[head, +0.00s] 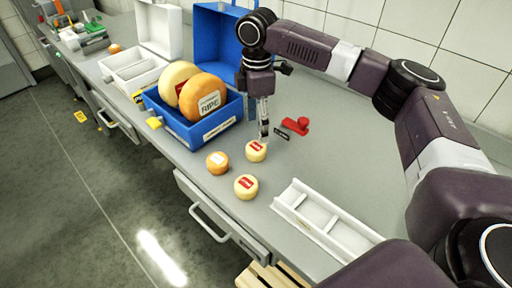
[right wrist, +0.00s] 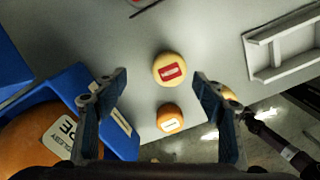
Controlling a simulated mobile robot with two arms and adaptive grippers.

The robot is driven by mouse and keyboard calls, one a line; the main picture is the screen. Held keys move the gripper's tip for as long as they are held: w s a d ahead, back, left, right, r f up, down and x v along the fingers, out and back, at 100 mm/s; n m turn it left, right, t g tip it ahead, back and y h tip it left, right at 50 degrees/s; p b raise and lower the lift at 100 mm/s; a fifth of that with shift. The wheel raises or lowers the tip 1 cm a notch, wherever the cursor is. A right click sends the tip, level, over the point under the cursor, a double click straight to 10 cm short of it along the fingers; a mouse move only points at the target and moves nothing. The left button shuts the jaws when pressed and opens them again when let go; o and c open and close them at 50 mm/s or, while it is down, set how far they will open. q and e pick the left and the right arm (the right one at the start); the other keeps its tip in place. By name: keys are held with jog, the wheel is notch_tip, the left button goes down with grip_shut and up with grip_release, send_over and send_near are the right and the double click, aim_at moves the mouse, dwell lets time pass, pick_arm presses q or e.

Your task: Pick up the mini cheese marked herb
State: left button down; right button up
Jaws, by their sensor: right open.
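Three mini cheeses stand on the grey counter. A pale yellow one with a red label (head: 256,151) is nearest my right gripper, an orange one with a whitish label (head: 217,163) is to its left, and another pale yellow one with a red label (head: 246,187) is nearer the front edge. The label words are too small to read, so I cannot tell which is herb. My right gripper (head: 263,134) points down, open and empty. In the right wrist view a pale red-labelled cheese (right wrist: 168,69) and the orange one (right wrist: 170,118) show between the fingers. My left gripper is out of view.
A blue crate (head: 207,132) holding two large cheese wheels stands left of my right gripper. A red stamp-like object (head: 297,126) lies to the right. A white divided tray (head: 325,222) is at the front right. White containers stand farther left.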

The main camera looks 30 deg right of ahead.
aim_at(256, 147)
jog(key=shift+s+a+f, duration=0.4)
jog(key=shift+s+a, duration=0.15)
jog(key=shift+s, duration=0.15)
jog(key=shift+s+f+p, duration=0.2)
jog(key=shift+f+p, duration=0.3)
jog(key=shift+f, duration=0.55)
notch_tip(256, 147, down, 3)
jog(key=shift+w+r, duration=0.1)
jog(key=shift+a+f, duration=0.1)
jog(key=shift+f, duration=0.45)
jog(key=c, duration=1.3)
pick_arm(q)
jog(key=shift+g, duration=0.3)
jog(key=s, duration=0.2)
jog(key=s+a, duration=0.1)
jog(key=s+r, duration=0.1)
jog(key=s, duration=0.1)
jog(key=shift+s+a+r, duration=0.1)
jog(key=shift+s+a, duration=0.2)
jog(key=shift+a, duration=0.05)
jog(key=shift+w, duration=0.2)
pick_arm(e)
jog(key=shift+r, duration=0.1)
